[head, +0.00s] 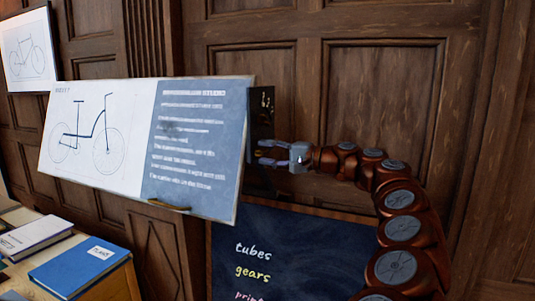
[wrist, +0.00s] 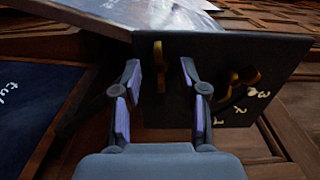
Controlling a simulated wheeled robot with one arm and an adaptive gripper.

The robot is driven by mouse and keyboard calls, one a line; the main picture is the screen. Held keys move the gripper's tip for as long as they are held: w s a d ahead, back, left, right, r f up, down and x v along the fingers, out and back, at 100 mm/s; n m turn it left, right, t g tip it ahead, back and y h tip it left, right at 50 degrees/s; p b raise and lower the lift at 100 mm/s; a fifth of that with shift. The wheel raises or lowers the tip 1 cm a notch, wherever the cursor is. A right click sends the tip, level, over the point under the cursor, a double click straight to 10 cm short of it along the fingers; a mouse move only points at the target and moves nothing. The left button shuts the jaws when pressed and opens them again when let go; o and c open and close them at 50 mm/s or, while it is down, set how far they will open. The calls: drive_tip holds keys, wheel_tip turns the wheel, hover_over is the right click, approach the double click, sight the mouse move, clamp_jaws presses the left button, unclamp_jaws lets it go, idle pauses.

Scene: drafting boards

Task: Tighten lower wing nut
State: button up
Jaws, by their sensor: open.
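In the wrist view the plate (wrist: 210,50) carries two brass wing nuts. The lower wing nut (wrist: 159,66) appears between my fingertips, one finger on each side, with gaps showing. The upper wing nut (wrist: 238,78) is to the right, beside pale numerals. My gripper (wrist: 160,80) is open and empty. In the head view it (head: 263,152) points left at the plate and hides the lower wing nut.
A chalkboard (head: 300,255) with words such as "tubes" and "gears" is below my gripper. Books (head: 80,270) lie on a surface at lower left. Another board (head: 28,50) is at upper left. Wood panelling (head: 380,95) stands behind.

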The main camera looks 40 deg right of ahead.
drive_tip(key=v, duration=1.2)
drive_tip(key=shift+a, duration=0.1)
